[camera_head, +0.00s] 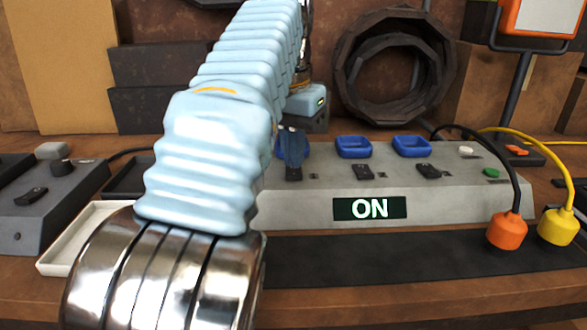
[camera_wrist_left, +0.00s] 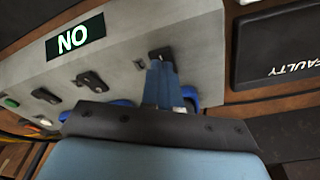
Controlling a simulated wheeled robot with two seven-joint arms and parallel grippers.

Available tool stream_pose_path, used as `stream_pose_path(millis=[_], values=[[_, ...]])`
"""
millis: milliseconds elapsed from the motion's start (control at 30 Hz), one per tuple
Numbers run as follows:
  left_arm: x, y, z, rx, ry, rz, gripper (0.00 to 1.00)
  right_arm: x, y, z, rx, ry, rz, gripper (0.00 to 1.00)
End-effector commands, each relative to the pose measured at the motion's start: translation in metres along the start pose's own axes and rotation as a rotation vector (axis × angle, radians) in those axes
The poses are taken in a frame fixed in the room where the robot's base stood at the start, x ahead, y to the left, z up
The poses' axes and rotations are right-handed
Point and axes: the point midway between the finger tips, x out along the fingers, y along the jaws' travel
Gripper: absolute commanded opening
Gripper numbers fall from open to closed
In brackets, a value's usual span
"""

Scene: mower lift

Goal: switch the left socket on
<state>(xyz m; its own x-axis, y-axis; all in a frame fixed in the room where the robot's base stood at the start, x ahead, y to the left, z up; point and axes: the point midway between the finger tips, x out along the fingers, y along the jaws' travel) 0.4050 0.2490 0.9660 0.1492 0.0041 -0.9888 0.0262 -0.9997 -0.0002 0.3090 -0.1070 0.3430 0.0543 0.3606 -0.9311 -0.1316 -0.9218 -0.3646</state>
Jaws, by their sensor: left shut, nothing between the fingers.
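A grey socket panel (camera_head: 330,205) holds three blue sockets in a row, each with a black rocker switch in front. The left socket (camera_head: 279,147) is mostly hidden behind my left gripper. Its switch (camera_head: 293,174) shows just below my fingertips; in the wrist view this switch (camera_wrist_left: 160,53) is at the fingertips. My left gripper (camera_head: 293,161) is shut and empty, its blue fingers together; they also show in the wrist view (camera_wrist_left: 160,68). I cannot tell whether they touch the switch. A lit display (camera_head: 370,208) on the panel's front reads ON. My right gripper is not in view.
An orange plug (camera_head: 507,231) and a yellow plug (camera_head: 558,227) with cables stand at the right. A white tray (camera_head: 55,258) and a grey box (camera_head: 45,205) with a switch are at the left. A black lid marked FAULTY (camera_wrist_left: 280,45) shows in the wrist view.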

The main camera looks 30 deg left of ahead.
Motion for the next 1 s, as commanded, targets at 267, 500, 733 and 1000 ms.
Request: stream_pose_path(millis=[267,500,733,1000], values=[[0.002,0.000,0.000,0.000,0.000,0.000,0.00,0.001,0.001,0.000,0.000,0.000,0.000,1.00],[0.006,0.000,0.001,0.000,0.000,0.000,0.00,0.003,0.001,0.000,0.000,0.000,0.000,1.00],[0.009,0.000,0.001,0.000,0.000,0.000,0.00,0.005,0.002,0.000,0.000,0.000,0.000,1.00],[0.013,0.000,0.002,0.000,0.000,0.000,0.00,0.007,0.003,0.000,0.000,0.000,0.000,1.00]])
